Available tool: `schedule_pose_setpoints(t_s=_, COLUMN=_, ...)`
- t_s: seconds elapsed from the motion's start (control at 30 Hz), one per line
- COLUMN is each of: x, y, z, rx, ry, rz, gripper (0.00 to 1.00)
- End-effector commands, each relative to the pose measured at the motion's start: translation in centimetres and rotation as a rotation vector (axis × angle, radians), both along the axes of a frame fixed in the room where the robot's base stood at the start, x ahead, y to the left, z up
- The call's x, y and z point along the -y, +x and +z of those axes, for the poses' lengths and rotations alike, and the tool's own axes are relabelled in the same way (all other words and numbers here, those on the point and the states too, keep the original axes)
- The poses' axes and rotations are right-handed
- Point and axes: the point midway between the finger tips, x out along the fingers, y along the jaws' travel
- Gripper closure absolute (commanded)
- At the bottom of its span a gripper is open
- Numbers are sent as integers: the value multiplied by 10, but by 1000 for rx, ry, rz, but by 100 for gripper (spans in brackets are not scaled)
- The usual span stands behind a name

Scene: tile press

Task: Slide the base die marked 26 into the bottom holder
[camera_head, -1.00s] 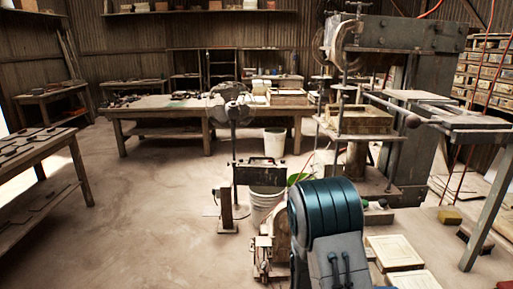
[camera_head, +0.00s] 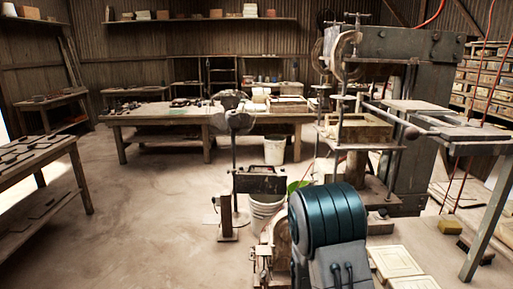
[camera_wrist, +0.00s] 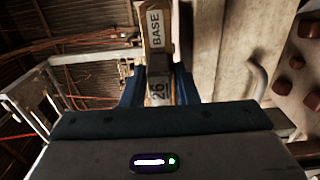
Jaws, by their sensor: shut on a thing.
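In the wrist view, the base die (camera_wrist: 157,38) is a narrow tan block with white labels reading "BASE" and "26". My gripper (camera_wrist: 159,75) is shut on it, with one blue finger on each side. The die points away from the gripper, and its far end is near the top of the picture. In the head view, my teal arm joint hides the gripper and die. The press (camera_head: 400,95) stands at the right, with a pale, box-like block (camera_head: 357,130) between its posts. I cannot tell for sure which part is the bottom holder.
A side table (camera_head: 450,133) with a long lever stands right of the press. Flat pale tiles (camera_head: 397,261) and a yellow block (camera_head: 450,226) lie at lower right.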

Motion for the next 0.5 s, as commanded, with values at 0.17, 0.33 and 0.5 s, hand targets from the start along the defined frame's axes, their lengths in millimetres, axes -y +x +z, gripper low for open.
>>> schedule_pose_setpoints(t_s=0.17, x=0, y=0, z=9, rx=2, ry=-3, rz=0, gripper=100)
schedule_pose_setpoints(t_s=0.33, x=0, y=0, z=15, rx=1, ry=-3, rz=0, gripper=100)
schedule_pose_setpoints(t_s=0.5, x=0, y=0, z=22, rx=1, ry=-3, rz=0, gripper=100)
